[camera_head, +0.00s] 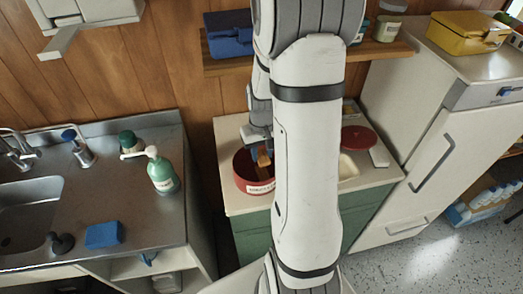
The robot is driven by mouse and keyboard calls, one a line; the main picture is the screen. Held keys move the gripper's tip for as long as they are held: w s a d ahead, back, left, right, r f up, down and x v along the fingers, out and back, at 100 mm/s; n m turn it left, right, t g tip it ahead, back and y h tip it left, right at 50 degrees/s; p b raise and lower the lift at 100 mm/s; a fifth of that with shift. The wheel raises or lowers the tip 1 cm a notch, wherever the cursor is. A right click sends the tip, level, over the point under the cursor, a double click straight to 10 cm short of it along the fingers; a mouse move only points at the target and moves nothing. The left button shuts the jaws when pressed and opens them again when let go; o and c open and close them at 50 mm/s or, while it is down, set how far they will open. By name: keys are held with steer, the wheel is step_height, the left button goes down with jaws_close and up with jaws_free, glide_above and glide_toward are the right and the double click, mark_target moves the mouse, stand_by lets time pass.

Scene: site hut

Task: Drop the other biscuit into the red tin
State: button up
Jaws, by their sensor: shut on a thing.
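The red tin (241,181) stands open on the counter, with a white label on its front. My gripper (263,152) is over the tin, pointing down and partly hidden by my arm. It is shut on a brown biscuit (264,158), which is at the tin's mouth. I cannot tell whether the biscuit touches the tin. My arm hides the tin's right side, and the tin's inside is mostly hidden.
A round red lid (358,138) lies on the counter (232,137) right of my arm. A wooden shelf (393,50) with a blue box (230,34) is above. A fridge (440,120) stands right; a sink unit with a soap bottle (161,173) stands left.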

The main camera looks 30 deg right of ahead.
mark_target(261, 156)
steer(key=o, duration=1)
steer(key=shift+o, duration=0.2)
steer(key=shift+r+b, duration=0.5)
steer(key=shift+r, duration=3.45)
steer(key=shift+a+r, duration=0.15)
steer(key=s+a+r+n+t, duration=0.1)
steer(key=s+a+r+t, duration=0.2)
steer(key=s+a+r, duration=0.6)
steer(key=s+a, duration=0.3)
steer(key=s, duration=0.1)
steer(key=shift+n+b, duration=0.35)
steer(key=shift+n, duration=0.05)
